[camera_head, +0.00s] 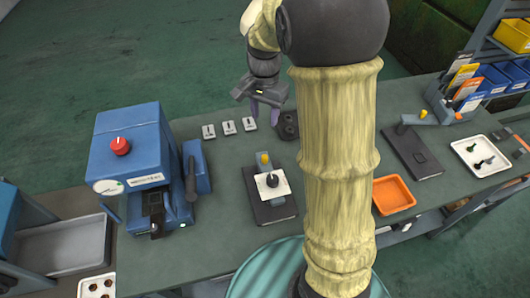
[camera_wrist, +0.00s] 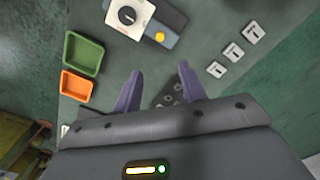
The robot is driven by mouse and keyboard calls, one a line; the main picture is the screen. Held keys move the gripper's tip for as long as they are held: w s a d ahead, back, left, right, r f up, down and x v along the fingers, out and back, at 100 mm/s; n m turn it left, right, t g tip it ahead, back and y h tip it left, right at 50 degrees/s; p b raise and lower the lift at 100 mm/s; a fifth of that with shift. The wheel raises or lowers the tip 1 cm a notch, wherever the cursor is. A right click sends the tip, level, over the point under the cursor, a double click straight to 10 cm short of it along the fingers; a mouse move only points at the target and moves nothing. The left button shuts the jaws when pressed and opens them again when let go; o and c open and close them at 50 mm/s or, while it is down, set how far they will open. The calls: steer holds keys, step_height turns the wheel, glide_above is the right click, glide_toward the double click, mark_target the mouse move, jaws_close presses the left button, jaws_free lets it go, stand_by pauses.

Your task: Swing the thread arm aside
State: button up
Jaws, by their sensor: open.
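The middle fixture's yellow knob (camera_head: 264,158) stands behind a white dial plate (camera_head: 271,184) with a black knob; in the wrist view this yellow knob (camera_wrist: 160,38) is above my fingers.
A blue machine (camera_head: 135,155) with a red knob stands left. Several white tiles (camera_head: 229,128) and a dark holed block (camera_head: 287,125) lie near the gripper. An orange tray (camera_head: 394,195) and white tray (camera_head: 479,157) are right. My arm hides part of the bench.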

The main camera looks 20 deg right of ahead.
mark_target(265, 157)
step_height(265, 157, down, 18)
steer(key=p, duration=0.3)
steer(key=shift+r, duration=0.25)
stand_by(0.3)
jaws_close()
